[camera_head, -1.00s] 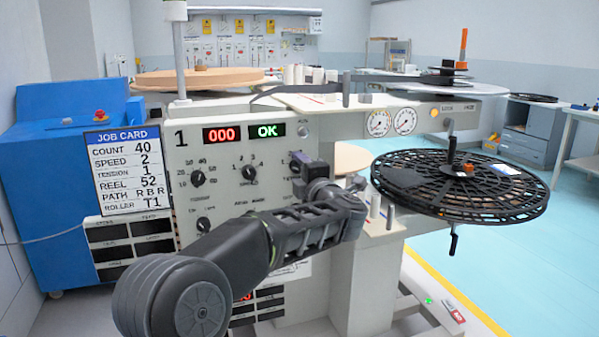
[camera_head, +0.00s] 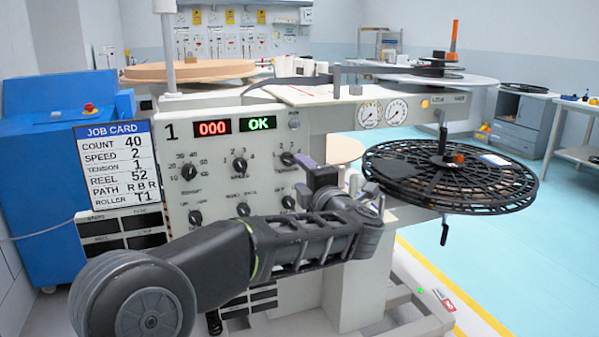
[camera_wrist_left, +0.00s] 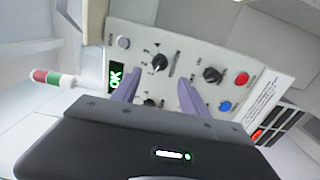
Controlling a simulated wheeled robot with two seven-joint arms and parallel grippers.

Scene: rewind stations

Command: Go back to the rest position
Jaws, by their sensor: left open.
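My left gripper (camera_head: 317,184) is in front of the lower right of the station's control panel (camera_head: 222,178), at the end of my left arm reaching in from below. In the left wrist view its two purple fingers (camera_wrist_left: 160,92) are spread with nothing between them. Behind them the panel (camera_wrist_left: 208,62) appears tilted, with black knobs, a red button (camera_wrist_left: 242,78) and a blue button (camera_wrist_left: 225,107). The fingers look apart from the panel; the exact gap is hard to judge. In the head view the arm hides the lower panel. My right gripper is not in view.
The panel displays (camera_head: 235,126) read 000 and OK. A job card (camera_head: 122,164) stands left of the panel. A large black reel (camera_head: 450,180) sticks out right of my gripper. A blue cabinet (camera_head: 40,200) stands at the left. The floor (camera_head: 540,245) at the right is clear.

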